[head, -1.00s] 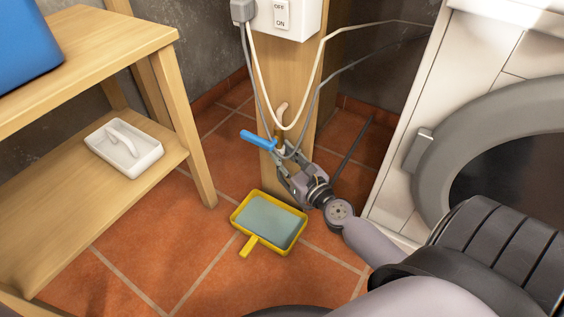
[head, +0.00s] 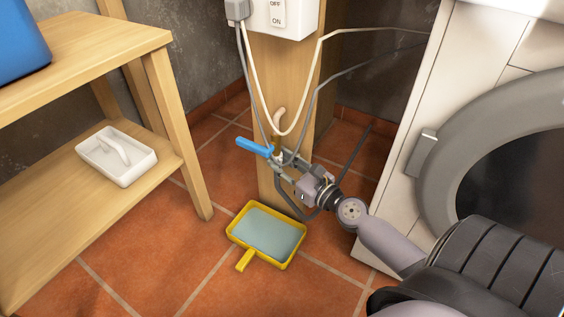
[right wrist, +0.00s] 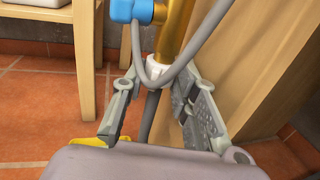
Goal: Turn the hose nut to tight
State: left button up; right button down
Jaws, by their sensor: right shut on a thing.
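The hose nut (right wrist: 154,72) is a small white collar under a brass tap (right wrist: 175,32) with a blue lever (head: 253,146). The grey hose (right wrist: 149,112) hangs below the nut. My right gripper (head: 281,165) is shut on the nut, with one finger on each side of it in the right wrist view (right wrist: 157,84). A looped grey cable (right wrist: 138,50) passes in front of the nut and partly hides it. In the head view the nut is small and mostly covered by the fingers. My left gripper is not in view.
A yellow tray (head: 290,262) with pale liquid lies on the tiles below the tap. The tap's wooden post (head: 268,190) carries a switch box (head: 292,18) with hanging cables. A wooden shelf (head: 60,215) stands left, a white washing machine (head: 425,110) right.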

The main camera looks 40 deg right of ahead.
jog(key=c, duration=1.3)
grip_release()
jog(key=s, duration=0.5)
jog(key=s+d, duration=0.1)
jog(key=s, duration=0.2)
